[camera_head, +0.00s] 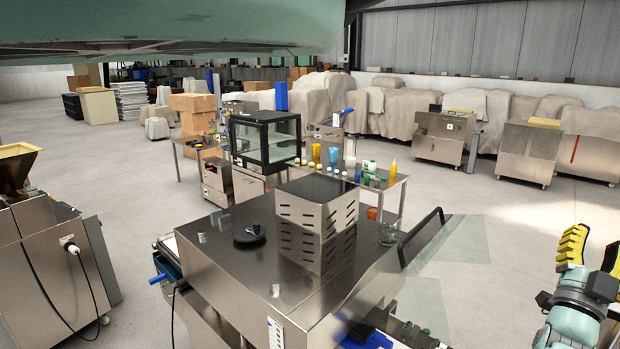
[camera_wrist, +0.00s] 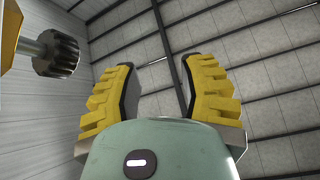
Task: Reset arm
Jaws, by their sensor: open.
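My gripper (camera_head: 591,250) is at the right edge of the head view, raised beside the large steel machine, with its yellow ribbed fingers pointing up. In the wrist view my gripper (camera_wrist: 158,95) shows two yellow fingers spread apart with nothing between them. Behind them are only the ceiling and the wall, so the fingers point upward. Part of my arm shows below the gripper in the head view. No object touches the fingers.
A large steel machine (camera_head: 245,262) with a slotted box (camera_head: 317,215) and clear guard panels (camera_head: 455,240) fills the front middle. Another steel machine (camera_head: 50,255) stands left. A table (camera_head: 392,188) with bottles stands behind. Covered machines (camera_head: 400,110) line the back wall. Floor at right is open.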

